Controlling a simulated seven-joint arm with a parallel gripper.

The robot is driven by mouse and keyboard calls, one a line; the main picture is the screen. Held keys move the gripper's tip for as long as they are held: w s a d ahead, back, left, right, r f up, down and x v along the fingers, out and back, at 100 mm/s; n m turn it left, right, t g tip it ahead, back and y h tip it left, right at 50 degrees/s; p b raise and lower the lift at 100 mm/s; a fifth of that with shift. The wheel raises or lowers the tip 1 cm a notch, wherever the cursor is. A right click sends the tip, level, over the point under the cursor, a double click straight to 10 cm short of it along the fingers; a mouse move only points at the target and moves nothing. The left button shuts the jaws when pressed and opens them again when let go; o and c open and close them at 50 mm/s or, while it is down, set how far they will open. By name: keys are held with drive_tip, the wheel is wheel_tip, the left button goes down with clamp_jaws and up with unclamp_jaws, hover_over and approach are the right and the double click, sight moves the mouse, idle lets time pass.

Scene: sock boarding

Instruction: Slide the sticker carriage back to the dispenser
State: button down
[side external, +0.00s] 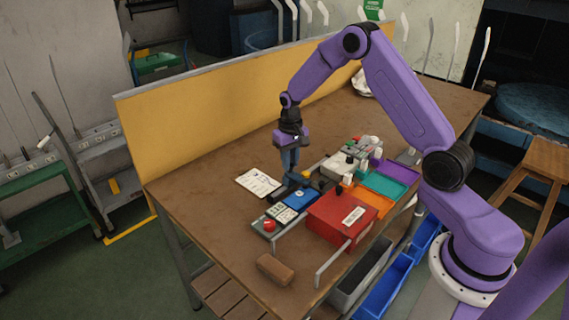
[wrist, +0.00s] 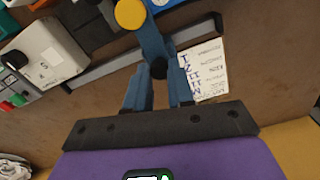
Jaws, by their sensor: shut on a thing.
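My gripper (side external: 289,168) points down over the middle of the table, its blue fingers close together at a grey rail. In the wrist view my gripper (wrist: 160,62) is shut at a blue-grey upright part, which I take to be the sticker carriage (wrist: 150,38); the fingers hide much of it.
A white printed sheet (side external: 258,182) lies left of my gripper. A red box (side external: 342,218), a blue block (side external: 300,198), a red button (side external: 268,226) and colored trays (side external: 384,185) crowd the front. A brown block (side external: 275,268) lies near the front edge. A yellow panel (side external: 200,105) borders the back.

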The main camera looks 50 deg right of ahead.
drive_tip(key=d, duration=1.6)
drive_tip(key=shift+d+r, duration=0.1)
drive_tip(key=shift+d, duration=0.1)
drive_tip(key=c, duration=1)
unclamp_jaws()
drive_tip(key=shift+d, duration=0.1)
drive_tip(key=shift+a, duration=0.2)
wheel_tip(320, 180, up, 17)
drive_tip(key=shift+r, duration=0.2)
